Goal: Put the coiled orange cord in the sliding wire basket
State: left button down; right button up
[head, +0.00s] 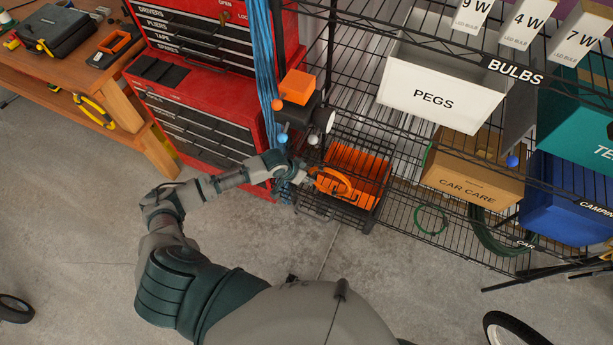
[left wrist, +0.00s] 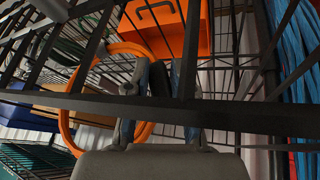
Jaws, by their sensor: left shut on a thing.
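The coiled orange cord (head: 338,186) is a ring at the front left part of the black sliding wire basket (head: 345,216), on the lower rack. My left gripper (head: 306,176) is at the basket's left side, shut on the cord. In the left wrist view, the orange cord (left wrist: 66,122) loops to the left of and behind my left gripper (left wrist: 158,80), and a dark bar crosses in front of the fingers. I cannot tell whether the cord touches the basket floor. My right gripper is not in view.
A ribbed-looking orange surface (head: 366,163) shows in the basket behind the cord. The red tool chest (head: 200,105) and hanging blue cables (head: 263,70) stand close left. The white PEGS bin (head: 440,95) and the CAR CARE box (head: 470,185) are to the right. The floor in front is clear.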

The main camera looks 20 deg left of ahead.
pick_arm(q)
jog(key=shift+a, duration=0.35)
jog(key=c, duration=1)
grip_release()
jog(key=shift+a+f, duration=0.1)
jog(key=shift+a, duration=0.05)
jog(key=shift+d+r, duration=0.2)
jog(key=shift+d, duration=0.25)
jog(key=shift+s+a+r, duration=0.1)
jog(key=shift+a+r, duration=0.05)
jog(key=shift+r, duration=0.2)
jog(key=v, duration=1.1)
jog(key=shift+s+a+p, duration=0.1)
jog(key=shift+s+p, duration=0.05)
jog(key=shift+p, duration=0.2)
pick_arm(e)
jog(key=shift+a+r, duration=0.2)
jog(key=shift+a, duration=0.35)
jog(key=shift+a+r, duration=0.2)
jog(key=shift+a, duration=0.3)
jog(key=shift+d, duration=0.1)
